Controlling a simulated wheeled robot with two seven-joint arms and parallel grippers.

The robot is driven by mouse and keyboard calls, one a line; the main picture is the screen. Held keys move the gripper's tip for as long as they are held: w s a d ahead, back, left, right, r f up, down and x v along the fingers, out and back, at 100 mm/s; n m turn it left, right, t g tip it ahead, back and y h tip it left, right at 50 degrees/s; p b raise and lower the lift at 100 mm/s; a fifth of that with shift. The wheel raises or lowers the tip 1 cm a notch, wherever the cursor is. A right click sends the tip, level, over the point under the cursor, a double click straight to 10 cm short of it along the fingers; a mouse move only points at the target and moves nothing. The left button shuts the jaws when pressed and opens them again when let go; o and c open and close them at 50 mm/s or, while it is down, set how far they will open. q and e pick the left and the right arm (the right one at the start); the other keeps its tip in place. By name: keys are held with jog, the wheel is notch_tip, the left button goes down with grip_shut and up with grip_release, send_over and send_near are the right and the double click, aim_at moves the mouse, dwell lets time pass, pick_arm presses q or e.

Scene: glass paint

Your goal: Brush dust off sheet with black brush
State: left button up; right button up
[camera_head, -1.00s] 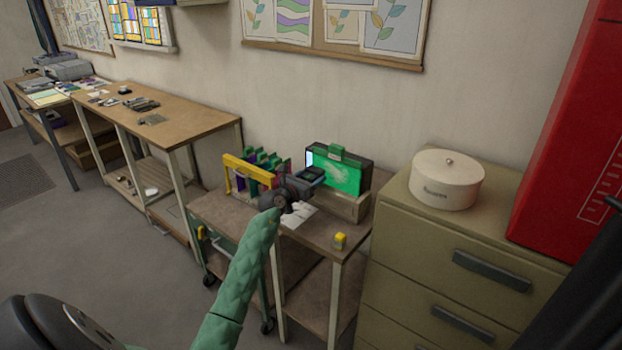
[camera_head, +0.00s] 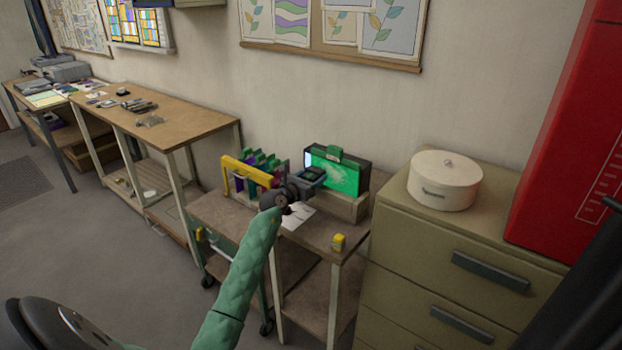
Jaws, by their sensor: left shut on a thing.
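My left gripper (camera_head: 312,180) is in front of the sheet's left part, shut on a dark thing that I take to be the black brush (camera_head: 311,174). The brush is small and partly hidden by the gripper; I cannot tell whether it touches the sheet. My right gripper is out of view.
A drawer cabinet (camera_head: 470,240) with a round white box (camera_head: 445,182) stands to the right. A long workbench (camera_head: 185,118) is on the left.

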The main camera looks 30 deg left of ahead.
pick_arm(q)
jog(key=shift+w, duration=0.35)
jog(key=shift+s+d+r+p, duration=0.1)
jog(key=shift+d+r+p, duration=0.05)
jog(key=shift+d+p, duration=1.3)
jog(key=shift+d, duration=0.15)
jog(key=shift+s+d, duration=0.1)
jog(key=shift+d, duration=0.3)
